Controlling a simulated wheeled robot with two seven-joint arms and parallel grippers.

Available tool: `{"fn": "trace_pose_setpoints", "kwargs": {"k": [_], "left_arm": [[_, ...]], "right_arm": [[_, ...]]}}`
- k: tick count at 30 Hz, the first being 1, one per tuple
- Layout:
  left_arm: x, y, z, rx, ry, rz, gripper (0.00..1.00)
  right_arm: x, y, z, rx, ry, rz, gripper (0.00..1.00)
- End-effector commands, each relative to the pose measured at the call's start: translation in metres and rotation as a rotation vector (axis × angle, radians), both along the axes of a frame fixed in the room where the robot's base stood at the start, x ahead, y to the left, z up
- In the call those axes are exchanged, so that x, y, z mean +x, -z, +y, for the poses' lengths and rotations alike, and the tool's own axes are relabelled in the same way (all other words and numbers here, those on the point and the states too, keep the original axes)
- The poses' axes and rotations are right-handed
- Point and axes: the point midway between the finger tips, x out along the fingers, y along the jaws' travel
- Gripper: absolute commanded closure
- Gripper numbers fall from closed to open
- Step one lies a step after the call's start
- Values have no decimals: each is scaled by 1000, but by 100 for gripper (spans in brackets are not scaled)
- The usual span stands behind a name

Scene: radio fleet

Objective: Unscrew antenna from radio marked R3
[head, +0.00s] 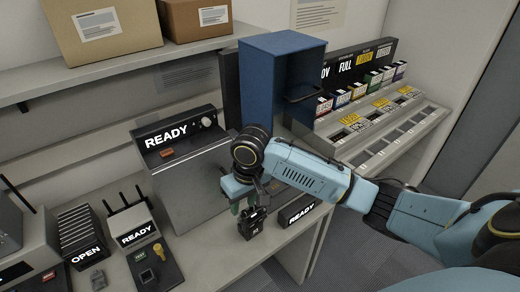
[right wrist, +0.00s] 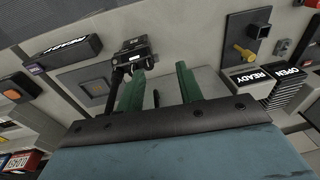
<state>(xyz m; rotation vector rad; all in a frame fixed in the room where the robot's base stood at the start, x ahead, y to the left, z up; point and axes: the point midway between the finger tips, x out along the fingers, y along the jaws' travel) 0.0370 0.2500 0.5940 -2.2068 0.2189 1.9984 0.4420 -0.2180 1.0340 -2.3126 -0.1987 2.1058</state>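A small black handheld radio (head: 252,226) stands on the bench, with a pale mark on its front too small to read. It also shows in the right wrist view (right wrist: 138,48), beside the left-hand finger. A thin dark rod, perhaps its antenna, runs along the outer side of that finger. My right gripper (right wrist: 160,70) has two green fingers spread apart, with nothing clearly held between them. In the head view my right gripper (head: 247,203) is just above the radio and partly hides its top. I cannot tell whether it touches. My left gripper is out of view.
A grey panel with a READY sign (head: 166,143) stands behind. A blue cabinet (head: 282,75) and a rack of labelled items (head: 360,95) are at the back right. A device with a yellow knob (head: 159,250) and black slotted holder marked OPEN (head: 82,228) are at left.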

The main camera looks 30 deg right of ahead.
Motion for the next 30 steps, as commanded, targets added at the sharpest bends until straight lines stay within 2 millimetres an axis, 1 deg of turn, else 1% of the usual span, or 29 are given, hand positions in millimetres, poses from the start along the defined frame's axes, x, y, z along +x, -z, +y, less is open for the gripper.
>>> {"fn": "trace_pose_setpoints", "kwargs": {"k": [1, 3, 6, 9, 13, 16, 20, 30], "left_arm": [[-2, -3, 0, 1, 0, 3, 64], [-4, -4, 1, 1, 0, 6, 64], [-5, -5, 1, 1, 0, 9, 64], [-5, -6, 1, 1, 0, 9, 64], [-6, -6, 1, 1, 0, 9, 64], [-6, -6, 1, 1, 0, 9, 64], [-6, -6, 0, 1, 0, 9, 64], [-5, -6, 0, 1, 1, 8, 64]], "right_arm": [[12, -24, -15, -29, 32, 7, 64], [20, -48, -30, -55, 75, 34, 64], [27, -75, -47, -81, 132, 64, 64], [31, -94, -60, -97, 181, 84, 64], [33, -107, -69, -106, 218, 99, 64], [34, -104, -72, -108, 226, 104, 64], [33, -87, -72, -107, 226, 106, 64], [33, -21, -72, -107, 224, 105, 64]]}}
